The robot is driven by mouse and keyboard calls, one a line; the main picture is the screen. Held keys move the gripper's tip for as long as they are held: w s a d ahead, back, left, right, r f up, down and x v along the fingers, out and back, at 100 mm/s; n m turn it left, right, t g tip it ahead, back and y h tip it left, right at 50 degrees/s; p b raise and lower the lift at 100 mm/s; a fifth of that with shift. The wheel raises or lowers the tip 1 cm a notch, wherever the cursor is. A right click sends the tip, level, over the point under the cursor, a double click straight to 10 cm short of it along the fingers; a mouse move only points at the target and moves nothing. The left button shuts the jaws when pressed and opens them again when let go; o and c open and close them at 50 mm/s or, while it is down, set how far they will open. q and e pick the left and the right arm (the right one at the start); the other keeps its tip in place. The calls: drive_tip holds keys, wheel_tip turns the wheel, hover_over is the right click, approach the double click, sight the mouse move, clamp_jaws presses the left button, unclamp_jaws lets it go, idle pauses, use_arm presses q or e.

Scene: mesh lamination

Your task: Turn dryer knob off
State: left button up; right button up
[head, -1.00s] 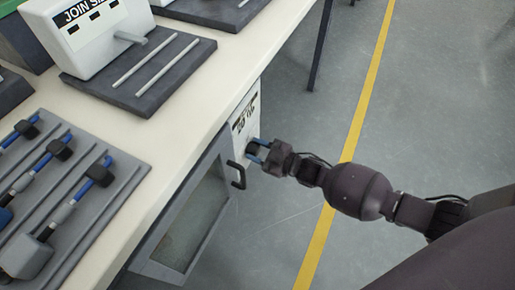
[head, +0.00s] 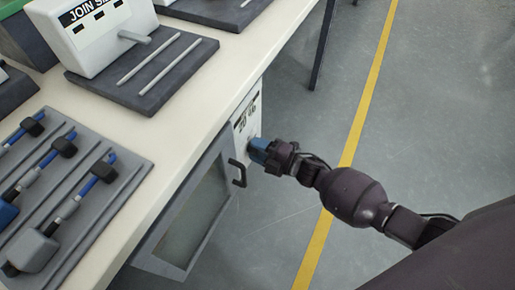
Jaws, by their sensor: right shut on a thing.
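The dryer (head: 190,215) stands under the bench with a glass door and a dark handle (head: 238,173). Its white control panel (head: 246,118) carries printed dark marks and faces right. The dryer knob is on that panel and is hidden by my right gripper (head: 258,150). My right gripper reaches in from the right and its blue fingers are shut on the knob, close against the panel. How far the knob is turned cannot be seen. My left gripper is not in view.
The cream bench top (head: 190,135) overhangs the dryer. On it are a white machine (head: 95,35) on a dark base with two rods, and a grey tray (head: 100,215) of blue-handled tools. The floor (head: 430,120) to the right is clear, with a yellow line.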

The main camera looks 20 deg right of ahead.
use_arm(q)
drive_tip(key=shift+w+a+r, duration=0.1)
use_arm(e)
drive_tip(key=shift+f+n, duration=0.15)
drive_tip(key=shift+n, duration=1.45)
drive_tip(key=o, duration=0.9)
use_arm(q)
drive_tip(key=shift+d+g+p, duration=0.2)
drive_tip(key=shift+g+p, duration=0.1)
drive_tip(key=shift+p, duration=0.45)
use_arm(e)
drive_tip(key=v, duration=1.1)
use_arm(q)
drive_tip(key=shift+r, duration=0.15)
use_arm(e)
drive_tip(key=shift+w, duration=0.1)
